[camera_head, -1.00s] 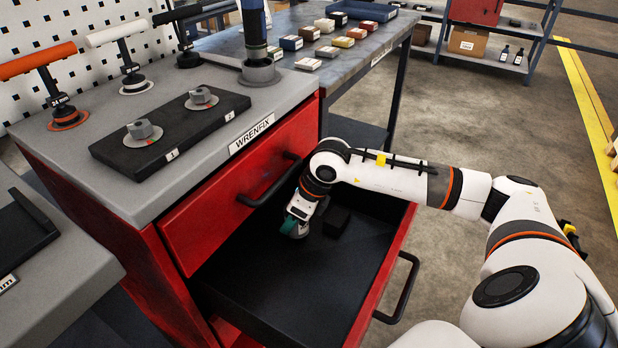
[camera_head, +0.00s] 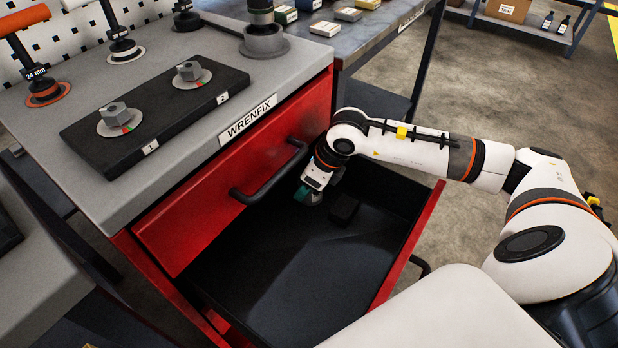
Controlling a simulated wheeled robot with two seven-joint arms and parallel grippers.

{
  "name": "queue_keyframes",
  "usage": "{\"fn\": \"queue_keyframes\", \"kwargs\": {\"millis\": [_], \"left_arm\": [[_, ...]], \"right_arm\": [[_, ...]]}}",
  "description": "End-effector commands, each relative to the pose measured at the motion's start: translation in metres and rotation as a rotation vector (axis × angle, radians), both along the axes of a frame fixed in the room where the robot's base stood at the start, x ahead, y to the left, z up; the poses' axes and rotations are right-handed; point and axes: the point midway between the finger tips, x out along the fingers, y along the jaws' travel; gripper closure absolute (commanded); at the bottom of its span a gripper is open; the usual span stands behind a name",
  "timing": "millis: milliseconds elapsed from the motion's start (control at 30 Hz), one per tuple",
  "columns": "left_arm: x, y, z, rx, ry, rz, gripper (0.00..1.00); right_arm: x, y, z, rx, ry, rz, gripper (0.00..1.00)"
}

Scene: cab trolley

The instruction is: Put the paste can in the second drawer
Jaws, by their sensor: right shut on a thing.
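The second drawer (camera_head: 275,285) of the red trolley stands pulled open, below a shut top drawer (camera_head: 222,208) with a black handle. My right gripper (camera_head: 310,193) reaches down into the open drawer near its far end. It is shut on the paste can (camera_head: 302,195), of which only a small teal and grey part shows; the gripper hides the rest. I cannot tell whether the can touches the drawer floor. A small black block (camera_head: 345,207) lies in the drawer just right of the can. My left gripper is out of view.
The grey trolley top (camera_head: 205,62) bears a black plate (camera_head: 158,118) with two hex nuts, and upright tools stand at its back. A workbench (camera_head: 375,32) with small boxes stands behind. The near part of the drawer is empty.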

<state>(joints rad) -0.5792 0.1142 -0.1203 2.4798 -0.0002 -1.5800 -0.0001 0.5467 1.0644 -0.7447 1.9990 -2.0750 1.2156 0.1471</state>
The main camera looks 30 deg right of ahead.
Motion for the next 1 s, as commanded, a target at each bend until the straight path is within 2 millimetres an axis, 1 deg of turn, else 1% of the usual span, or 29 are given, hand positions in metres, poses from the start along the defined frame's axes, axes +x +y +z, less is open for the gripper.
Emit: {"fn": "queue_keyframes", "kwargs": {"millis": [167, 200, 267, 300, 667, 700, 767, 867, 1000], "left_arm": [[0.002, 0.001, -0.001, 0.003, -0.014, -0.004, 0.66], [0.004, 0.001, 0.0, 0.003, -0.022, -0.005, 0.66], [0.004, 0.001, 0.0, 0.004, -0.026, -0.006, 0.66], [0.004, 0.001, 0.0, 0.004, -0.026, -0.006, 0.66], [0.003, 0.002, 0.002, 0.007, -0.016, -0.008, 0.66], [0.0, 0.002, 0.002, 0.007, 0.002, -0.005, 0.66], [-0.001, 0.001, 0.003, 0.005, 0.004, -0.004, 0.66], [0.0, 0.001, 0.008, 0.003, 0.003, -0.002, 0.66], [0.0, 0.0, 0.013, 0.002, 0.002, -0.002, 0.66]], "right_arm": [[0.0, 0.0, 0.0, 0.001, -0.003, 0.001, 0.78], [0.0, 0.0, 0.0, 0.002, -0.001, 0.001, 0.45], [0.0, 0.0, 0.0, 0.002, -0.001, 0.001, 0.35], [0.0, 0.001, 0.0, 0.002, -0.001, 0.001, 0.29], [0.0, 0.001, 0.002, 0.002, -0.002, 0.001, 0.28], [0.0, 0.0, 0.005, 0.001, -0.003, 0.001, 0.28], [-0.003, -0.002, 0.013, 0.002, -0.004, 0.001, 0.28], [-0.01, -0.007, 0.031, -0.001, -0.003, 0.0, 0.28], [-0.021, -0.014, 0.06, -0.001, -0.004, 0.001, 0.28]]}}
